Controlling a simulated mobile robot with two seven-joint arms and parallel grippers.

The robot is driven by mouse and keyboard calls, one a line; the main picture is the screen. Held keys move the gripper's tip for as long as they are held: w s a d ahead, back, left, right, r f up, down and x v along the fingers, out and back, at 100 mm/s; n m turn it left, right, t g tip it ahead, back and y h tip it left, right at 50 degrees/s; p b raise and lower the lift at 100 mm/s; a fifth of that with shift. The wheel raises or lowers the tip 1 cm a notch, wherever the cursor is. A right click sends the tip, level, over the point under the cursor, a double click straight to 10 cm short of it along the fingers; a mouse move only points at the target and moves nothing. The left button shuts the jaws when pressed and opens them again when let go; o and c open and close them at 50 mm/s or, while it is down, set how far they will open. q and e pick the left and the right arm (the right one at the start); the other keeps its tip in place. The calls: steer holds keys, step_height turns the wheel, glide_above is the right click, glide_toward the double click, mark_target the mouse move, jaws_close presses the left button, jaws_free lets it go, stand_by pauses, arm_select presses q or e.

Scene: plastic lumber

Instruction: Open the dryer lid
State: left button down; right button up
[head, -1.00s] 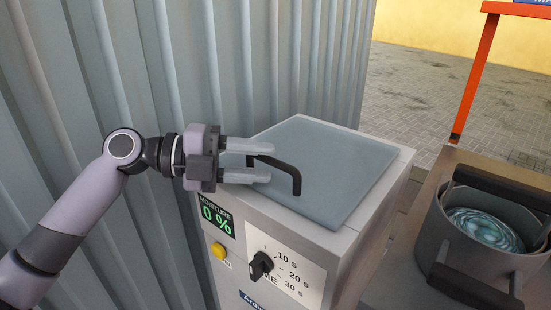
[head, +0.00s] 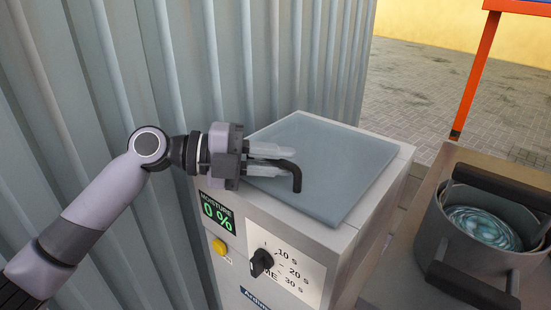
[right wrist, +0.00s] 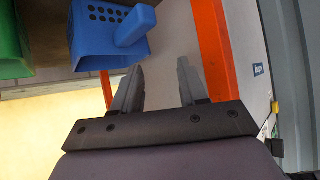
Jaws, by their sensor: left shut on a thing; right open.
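The dryer lid (head: 335,180) is a flat grey-blue panel lying closed on top of the white dryer (head: 345,245). Its black bar handle (head: 296,180) stands near the left edge of the lid. My left gripper (head: 292,160) reaches in from the left and is shut on the handle; the fingers hide part of it. In the right wrist view my right gripper (right wrist: 158,85) is open with nothing between its fingers.
The dryer front has a moisture display (head: 217,215) reading 0 %, a yellow button (head: 220,247) and a black time knob (head: 261,262). A grey pot (head: 430,235) with dark handles stands at right. A corrugated wall (head: 120,90) is close behind my left arm. A blue container (right wrist: 105,45) shows in the right wrist view.

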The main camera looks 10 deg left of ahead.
arm_select(q)
steer(key=w+d+r+n+g+y+p, duration=0.1)
steer(key=w+d+r+y+p, duration=0.1)
steer(key=r+p, duration=0.5)
steer(key=w+d+r+n+g+y+p, duration=0.2)
steer(key=w+r+p, duration=0.2)
steer(key=r+p, duration=0.3)
steer(key=shift+r+n+p, duration=0.3)
steer(key=shift+p, duration=0.4)
steer(key=shift+w+d, duration=0.1)
steer(key=c, duration=1.1)
jaws_free()
steer(key=shift+c, duration=0.2)
steer(key=b+v, duration=0.1)
steer(key=v, duration=0.6)
